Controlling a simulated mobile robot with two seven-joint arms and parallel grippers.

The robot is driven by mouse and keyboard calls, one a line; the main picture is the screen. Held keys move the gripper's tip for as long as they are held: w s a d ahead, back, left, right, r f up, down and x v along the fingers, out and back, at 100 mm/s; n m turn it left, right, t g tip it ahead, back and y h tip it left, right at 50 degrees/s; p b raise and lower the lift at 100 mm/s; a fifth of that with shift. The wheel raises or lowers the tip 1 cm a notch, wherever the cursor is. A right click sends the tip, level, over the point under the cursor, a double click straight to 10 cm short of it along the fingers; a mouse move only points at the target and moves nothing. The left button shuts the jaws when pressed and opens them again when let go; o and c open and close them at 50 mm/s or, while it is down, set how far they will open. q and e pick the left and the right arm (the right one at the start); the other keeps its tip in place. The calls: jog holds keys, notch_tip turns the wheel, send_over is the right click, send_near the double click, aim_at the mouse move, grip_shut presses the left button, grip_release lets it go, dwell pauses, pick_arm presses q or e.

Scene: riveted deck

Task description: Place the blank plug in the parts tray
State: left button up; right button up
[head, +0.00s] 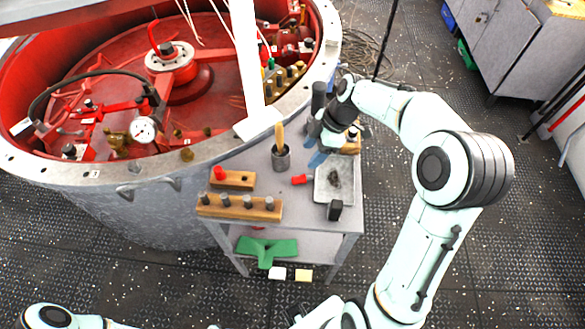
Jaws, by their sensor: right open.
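The grey parts tray (322,190) lies on the right part of the small grey table, with a dark lump inside it. I cannot tell for sure which piece is the blank plug. A small red piece (299,179) lies on the table just left of the tray. A wooden block (233,180) holds a red-topped plug, and a longer wooden rack (238,207) holds several grey pegs. My right gripper (320,142) is open above the table's back right, behind the tray, partly hidden by its own wrist. My left gripper is out of view.
A cup with a wooden-handled tool (281,158) stands mid-table. A black piece (335,210) stands at the tray's front edge. A dark cylinder (319,97) stands behind my right gripper. A large red-lined round housing (185,95) borders the table. A green part (266,250) lies on the lower shelf.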

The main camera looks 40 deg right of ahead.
send_over(295, 178)
jog(key=s+d, duration=0.1)
jog(key=d, duration=0.1)
jog(key=f, duration=0.6)
jog(key=shift+s, duration=0.2)
jog(key=shift+d+p+x, duration=0.1)
jog(key=shift+p+x, duration=0.1)
jog(key=shift+x, duration=1.35)
jog(key=shift+d+p+x, duration=0.15)
jog(key=shift+x, duration=1.35)
jog(key=shift+w, duration=0.1)
jog(key=shift+c, duration=0.3)
grip_shut()
